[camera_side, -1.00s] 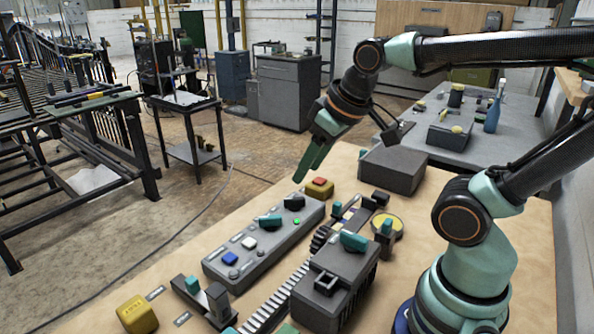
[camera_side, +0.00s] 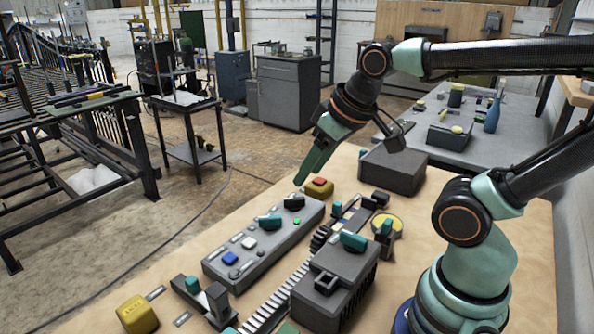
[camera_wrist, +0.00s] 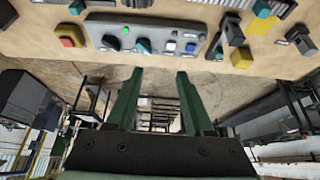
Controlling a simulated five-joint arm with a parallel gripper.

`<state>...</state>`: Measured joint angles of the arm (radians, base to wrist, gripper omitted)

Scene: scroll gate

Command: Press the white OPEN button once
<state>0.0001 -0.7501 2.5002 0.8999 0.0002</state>
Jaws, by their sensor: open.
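The grey control panel (camera_side: 218,272) lies on the wooden table and carries a white button (camera_side: 249,243), a blue button (camera_side: 229,258), a lit green lamp (camera_side: 297,221) and dark and teal knobs. The white button also shows in the wrist view (camera_wrist: 171,46), above and right of the fingertips. Lettering on the panel is too small to read. My gripper (camera_side: 301,180) is above the panel's far end, near the red button on its yellow box (camera_side: 319,187), touching nothing. In the wrist view my gripper (camera_wrist: 160,72) has two green fingers spread apart with nothing between them.
A grey housing with a teal knob (camera_side: 335,285) and a toothed rack (camera_side: 272,303) stand right of the panel. A dark box (camera_side: 393,171) sits behind. A yellow block (camera_side: 137,314) and a grey bracket (camera_side: 214,300) are at the near left.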

